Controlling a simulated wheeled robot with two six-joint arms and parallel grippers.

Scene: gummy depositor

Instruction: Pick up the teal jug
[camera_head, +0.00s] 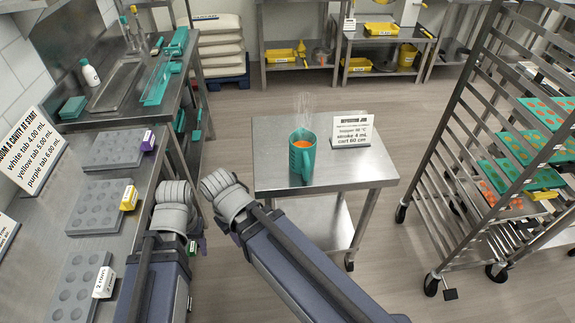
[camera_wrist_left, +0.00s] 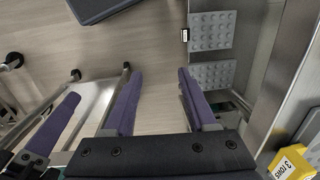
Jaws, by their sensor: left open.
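The teal jug (camera_head: 302,157) stands upright on a small steel cart (camera_head: 345,180), with orange contents and steam above it. Its handle faces the near side. My left gripper (camera_head: 197,242) hangs low, left of the cart, mostly hidden behind its own wrist. In the left wrist view its two purple fingers (camera_wrist_left: 158,75) are spread apart with nothing between them. The jug does not show in that view. My right arm reaches in just left of the cart; its gripper is mostly hidden below the wrist, and a purple finger (camera_wrist_left: 55,128) at the left seems to be its own.
A sign (camera_head: 352,131) stands on the cart behind the jug. A left bench holds grey moulds (camera_head: 96,207) with tags. A tall rack (camera_head: 480,160) with teal trays stands right. Shelves line the back. The floor between is clear.

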